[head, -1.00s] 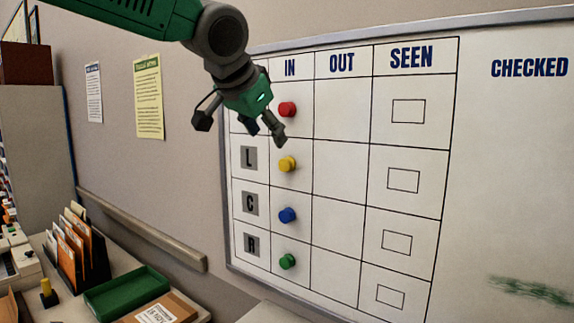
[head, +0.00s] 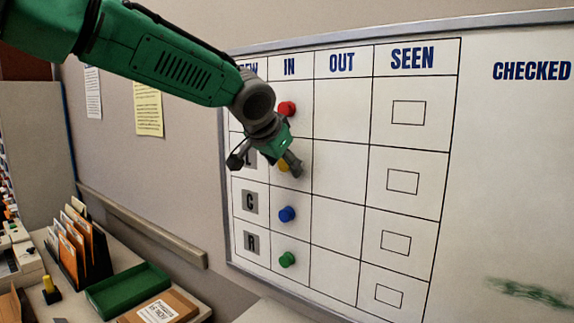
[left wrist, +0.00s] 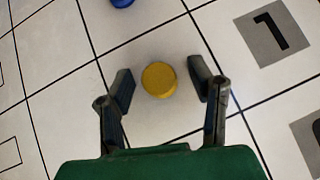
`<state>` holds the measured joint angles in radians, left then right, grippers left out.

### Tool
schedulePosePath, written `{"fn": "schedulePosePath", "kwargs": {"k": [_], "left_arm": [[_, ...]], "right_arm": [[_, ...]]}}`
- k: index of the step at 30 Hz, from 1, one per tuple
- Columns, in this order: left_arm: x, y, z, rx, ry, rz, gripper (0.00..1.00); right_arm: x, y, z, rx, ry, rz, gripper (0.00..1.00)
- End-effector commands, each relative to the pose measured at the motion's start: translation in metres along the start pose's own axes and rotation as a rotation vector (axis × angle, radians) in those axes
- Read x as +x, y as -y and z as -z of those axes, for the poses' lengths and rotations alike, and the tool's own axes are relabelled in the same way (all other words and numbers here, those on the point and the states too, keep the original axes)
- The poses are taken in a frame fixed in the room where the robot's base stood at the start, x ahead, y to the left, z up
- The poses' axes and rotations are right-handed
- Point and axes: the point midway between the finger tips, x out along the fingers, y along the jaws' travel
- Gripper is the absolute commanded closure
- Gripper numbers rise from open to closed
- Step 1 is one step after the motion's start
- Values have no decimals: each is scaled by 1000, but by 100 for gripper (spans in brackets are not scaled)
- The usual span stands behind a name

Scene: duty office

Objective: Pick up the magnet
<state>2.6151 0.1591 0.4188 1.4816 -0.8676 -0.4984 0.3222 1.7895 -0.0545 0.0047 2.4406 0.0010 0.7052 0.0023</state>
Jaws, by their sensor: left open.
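Round magnets sit in the IN column of the whiteboard (head: 340,107): red (head: 287,108), yellow (head: 283,168), blue (head: 287,214) and green (head: 287,260). My left gripper (head: 266,162) is open in front of the yellow magnet's row and partly hides that magnet in the head view. In the left wrist view the yellow magnet (left wrist: 158,79) shows between the two spread fingers, with a gap on each side. The fingers do not appear to touch it. The blue magnet (left wrist: 122,2) is cut off at the top edge. My right gripper is not in view.
Below left, a desk carries a green tray (head: 128,290), a brown box (head: 160,308), a file rack (head: 98,262) and a yellow-handled stamp (head: 48,287). A rail (head: 140,226) runs along the wall. The OUT and SEEN columns hold no magnets.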

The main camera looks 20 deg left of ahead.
Motion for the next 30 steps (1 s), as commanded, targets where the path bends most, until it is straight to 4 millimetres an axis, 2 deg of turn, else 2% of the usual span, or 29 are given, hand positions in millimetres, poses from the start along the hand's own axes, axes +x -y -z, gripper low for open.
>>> {"fn": "schedulePosePath", "kwargs": {"k": [2,6,23,30], "left_arm": [[0,0,0,0,0,0,52],[1,0,0,1,1,0,87],[0,1,1,1,0,0,89],[-16,6,12,-1,-3,2,89]], "right_arm": [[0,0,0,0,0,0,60],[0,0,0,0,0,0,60],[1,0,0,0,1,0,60],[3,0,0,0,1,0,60]]}}
